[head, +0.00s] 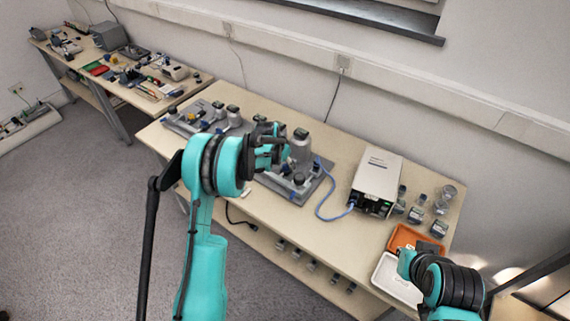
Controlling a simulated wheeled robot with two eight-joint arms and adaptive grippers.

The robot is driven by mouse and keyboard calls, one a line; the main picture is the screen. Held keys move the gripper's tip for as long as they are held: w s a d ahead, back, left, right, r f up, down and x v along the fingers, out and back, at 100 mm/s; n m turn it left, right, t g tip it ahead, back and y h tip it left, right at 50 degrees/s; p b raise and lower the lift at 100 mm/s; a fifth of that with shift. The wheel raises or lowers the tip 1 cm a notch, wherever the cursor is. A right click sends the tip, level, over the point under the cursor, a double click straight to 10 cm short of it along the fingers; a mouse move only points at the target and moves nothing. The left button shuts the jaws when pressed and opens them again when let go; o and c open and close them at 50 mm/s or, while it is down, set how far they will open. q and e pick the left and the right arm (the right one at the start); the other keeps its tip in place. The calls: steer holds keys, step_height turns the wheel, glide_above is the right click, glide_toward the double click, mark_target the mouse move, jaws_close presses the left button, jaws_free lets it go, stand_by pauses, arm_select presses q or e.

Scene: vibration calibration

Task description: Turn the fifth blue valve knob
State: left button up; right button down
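Grey valve assemblies with small blue knobs stand on the long wooden table. One blue knob (203,125) is on the assembly left of my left gripper. Another blue knob (299,178) is on the grey base plate (318,187) to its right. I cannot tell which knob is the fifth, as my arm covers part of the row. My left gripper (279,144) is over the middle of the row, close to the tall grey valve body (300,149). Its fingers are small and dark here, so contact and opening are unclear. My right arm is at lower right; its gripper does not show.
A white instrument box (376,182) with a blue cable (325,205) stands right of the valves. Small glass jars (440,205), an orange tray (402,239) and a white tray (388,278) are at the right end. A second table (187,88) with equipment is at the left.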

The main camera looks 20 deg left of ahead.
arm_select(q)
jaws_close()
steer(key=shift+n, duration=0.3)
steer(key=n+y, duration=0.2)
steer(key=n, duration=0.2)
steer(key=shift+d+b, duration=0.2)
steer(key=shift+b, duration=0.15)
steer(key=n+y, duration=0.1)
steer(key=n, duration=0.3)
steer(key=shift+d+n+y, duration=0.1)
steer(key=shift+n+y, duration=0.3)
steer(key=n+g+y, duration=0.1)
steer(key=n, duration=0.3)
steer(key=shift+w+d+n, duration=0.1)
steer(key=shift+n, duration=0.2)
steer(key=shift+n+g+y, duration=0.5)
steer(key=shift+n+g, duration=0.4)
steer(key=shift+n, duration=1)
